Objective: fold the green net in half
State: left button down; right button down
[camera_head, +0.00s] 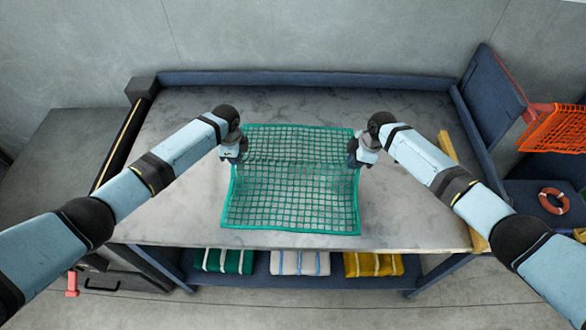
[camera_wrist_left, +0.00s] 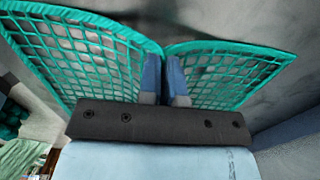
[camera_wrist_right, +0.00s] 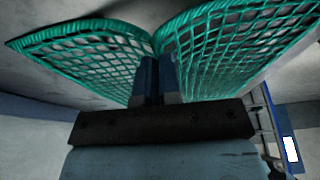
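The green net (camera_head: 297,203) lies spread on the grey table (camera_head: 190,115), with its near part toward the front edge. My left gripper (camera_head: 240,158) is at the middle of its left edge and my right gripper (camera_head: 354,158) at the middle of its right edge. In the left wrist view the net (camera_wrist_left: 85,55) dips to the closed fingers (camera_wrist_left: 163,62) from both sides. The right wrist view shows the net (camera_wrist_right: 90,55) pinched the same way between the fingers (camera_wrist_right: 158,62). The net bends across between the grippers.
A yellow bar (camera_head: 447,146) lies along the table's right side. A shelf below holds a green bundle (camera_head: 228,261), a white one (camera_head: 300,263) and a yellow one (camera_head: 373,264). An orange net (camera_head: 558,129) and a ring buoy (camera_head: 553,201) are at the right.

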pick_arm(q)
jog(key=shift+r, duration=0.1)
pick_arm(e)
jog(key=shift+r, duration=0.1)
